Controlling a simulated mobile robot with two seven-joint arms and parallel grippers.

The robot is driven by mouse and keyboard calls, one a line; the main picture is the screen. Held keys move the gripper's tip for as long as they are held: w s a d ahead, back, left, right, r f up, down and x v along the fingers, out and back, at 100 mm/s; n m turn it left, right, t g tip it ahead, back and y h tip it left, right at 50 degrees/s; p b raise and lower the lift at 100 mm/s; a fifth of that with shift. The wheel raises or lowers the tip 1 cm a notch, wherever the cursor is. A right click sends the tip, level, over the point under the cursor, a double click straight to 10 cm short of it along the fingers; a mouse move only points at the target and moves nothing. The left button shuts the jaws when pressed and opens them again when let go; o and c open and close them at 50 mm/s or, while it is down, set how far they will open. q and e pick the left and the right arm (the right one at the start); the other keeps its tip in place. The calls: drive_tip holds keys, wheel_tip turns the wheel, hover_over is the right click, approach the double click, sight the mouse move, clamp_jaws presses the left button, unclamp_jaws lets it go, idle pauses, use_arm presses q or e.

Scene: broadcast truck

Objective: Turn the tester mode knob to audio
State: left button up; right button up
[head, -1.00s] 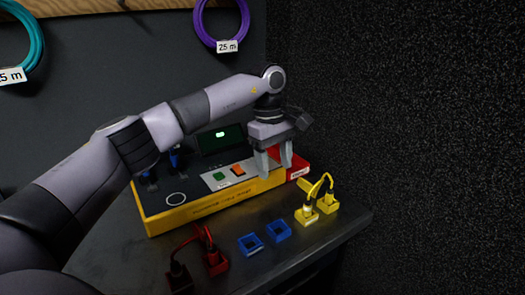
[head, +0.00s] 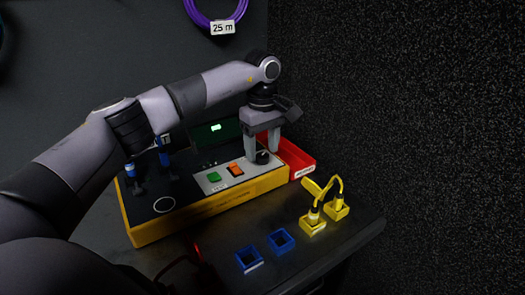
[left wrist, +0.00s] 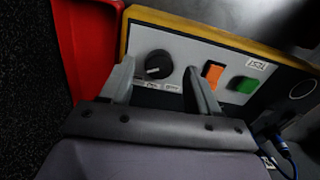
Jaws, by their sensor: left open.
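The tester (head: 190,212) is a yellow-edged box with a dark top on the bench. Its black mode knob (left wrist: 159,64) sits on a grey panel with small labels below it, too small to read. The knob also shows in the head view (head: 263,157), partly between the fingers. My left gripper (head: 262,156) is open and points down over the knob. In the left wrist view its two fingers (left wrist: 160,82) stand apart on either side of the knob, and I cannot tell whether they touch it. My right gripper is not in view.
An orange switch (head: 235,169) and a green button (head: 214,177) sit left of the knob. A lit screen (head: 216,128) stands behind. A red bin (head: 299,160) is close on the right. Yellow plugs (head: 313,222) and blue sockets (head: 249,259) lie in front. A dark wall rises at right.

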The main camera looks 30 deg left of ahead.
use_arm(q)
drive_tip(key=shift+f, duration=0.8)
drive_tip(key=c, duration=1)
drive_tip(key=shift+c, duration=0.2)
